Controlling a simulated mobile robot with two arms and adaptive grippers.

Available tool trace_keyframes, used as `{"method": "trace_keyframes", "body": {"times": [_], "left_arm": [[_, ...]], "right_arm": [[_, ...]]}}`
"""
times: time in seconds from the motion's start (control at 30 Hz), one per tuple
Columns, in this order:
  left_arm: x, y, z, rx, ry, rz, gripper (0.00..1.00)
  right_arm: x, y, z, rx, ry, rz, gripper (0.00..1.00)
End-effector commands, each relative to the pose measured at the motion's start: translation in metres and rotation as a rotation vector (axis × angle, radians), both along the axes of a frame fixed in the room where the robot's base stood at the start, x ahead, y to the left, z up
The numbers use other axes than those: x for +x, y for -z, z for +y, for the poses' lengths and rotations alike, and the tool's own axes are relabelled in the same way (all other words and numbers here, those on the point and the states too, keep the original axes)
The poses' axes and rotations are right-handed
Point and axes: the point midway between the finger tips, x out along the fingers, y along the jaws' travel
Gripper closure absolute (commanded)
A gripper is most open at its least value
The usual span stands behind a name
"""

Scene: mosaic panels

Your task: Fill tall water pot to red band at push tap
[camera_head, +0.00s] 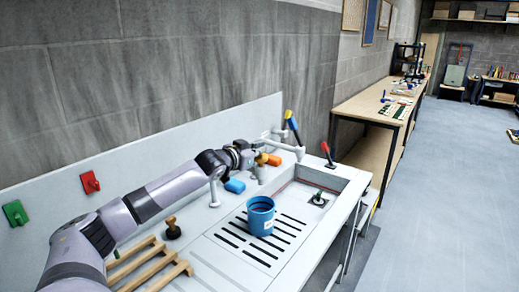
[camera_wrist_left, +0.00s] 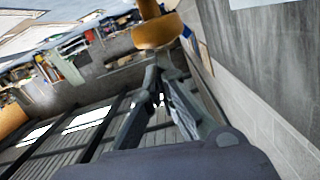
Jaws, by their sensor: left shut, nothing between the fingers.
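A blue pot (camera_head: 261,217) stands upright on the slotted draining board (camera_head: 225,240). A reddish line shows near its rim; the water level inside cannot be made out. An orange-topped tap (camera_head: 268,158) stands behind the pot, at the back of the sink unit. My left gripper (camera_head: 256,157) is at the tap's orange top, seemingly close beside it; contact cannot be told. In the left wrist view, the left gripper's (camera_wrist_left: 160,75) dark fingers are shut and empty, with an orange-tan rounded part (camera_wrist_left: 157,32) just beyond their tips. My right gripper is not in view.
A blue-handled fitting (camera_head: 235,186) is left of the tap. Blue and yellow levers (camera_head: 291,125) and a red lever (camera_head: 327,152) rise behind the basin (camera_head: 310,198). A wooden rack (camera_head: 150,262) and a wooden-knobbed stopper (camera_head: 172,228) are in front. The floor (camera_head: 450,190) at right is clear.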

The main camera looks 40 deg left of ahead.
Motion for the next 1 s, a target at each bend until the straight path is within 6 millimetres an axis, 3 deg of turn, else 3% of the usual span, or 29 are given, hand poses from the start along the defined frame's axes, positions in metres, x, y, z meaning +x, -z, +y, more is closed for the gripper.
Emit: {"method": "trace_keyframes", "body": {"times": [0.17, 0.37, 1.0], "left_arm": [[0.000, 0.001, 0.000, 0.000, 0.000, 0.000, 1.00], [0.000, 0.020, 0.000, -0.001, 0.000, 0.002, 1.00], [0.000, 0.020, 0.000, -0.001, -0.001, 0.005, 1.00]], "right_arm": [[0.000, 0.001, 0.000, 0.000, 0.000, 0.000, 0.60], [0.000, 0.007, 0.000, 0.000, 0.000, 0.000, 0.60], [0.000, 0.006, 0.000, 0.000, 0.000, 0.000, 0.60]]}}
